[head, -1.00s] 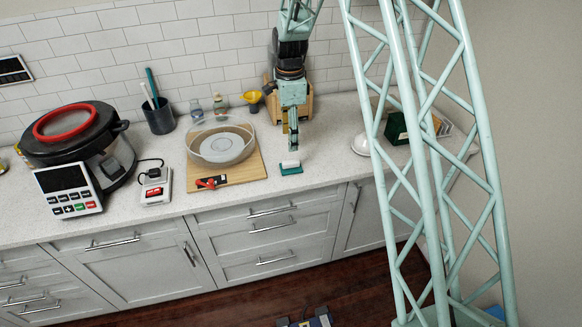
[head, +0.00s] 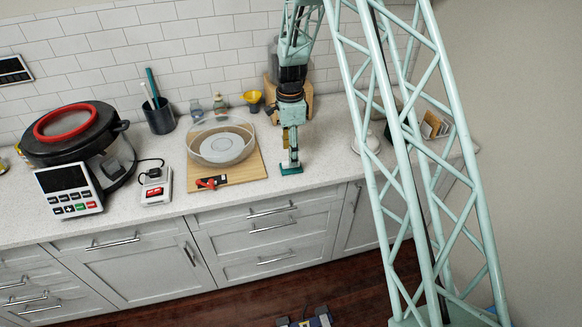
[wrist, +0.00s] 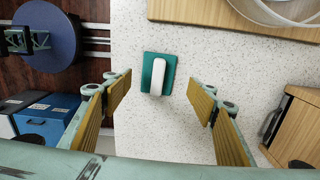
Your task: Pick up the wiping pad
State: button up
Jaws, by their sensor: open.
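The wiping pad (wrist: 149,60) is a small teal rectangle with a white raised handle on top. It lies flat on the speckled counter close to the front edge. It also shows in the head view (head: 291,171) directly below my arm, with its handle mostly hidden. My gripper (wrist: 159,80) is open and empty in the wrist view, its two wood-coloured fingers spread left and right of the pad. In the head view my gripper (head: 290,160) is right above the pad and looks very close to it; contact is hard to tell.
A wooden board (head: 256,184) with a clear round bowl (head: 222,147) and a red-handled tool (head: 211,182) is left of the pad. A wooden block (head: 307,102) stands behind my arm. A scale-like device (head: 157,186) and a large cooker (head: 78,140) are further left.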

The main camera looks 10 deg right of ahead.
jog(key=shift+s+d+f, duration=0.1)
jog(key=shift+s+f, duration=0.05)
jog(key=shift+f, duration=1.1)
jog(key=shift+f+p, duration=0.3)
jog(key=shift+f, duration=1)
jog(key=shift+c, duration=0.7)
jog(key=c, duration=0.8)
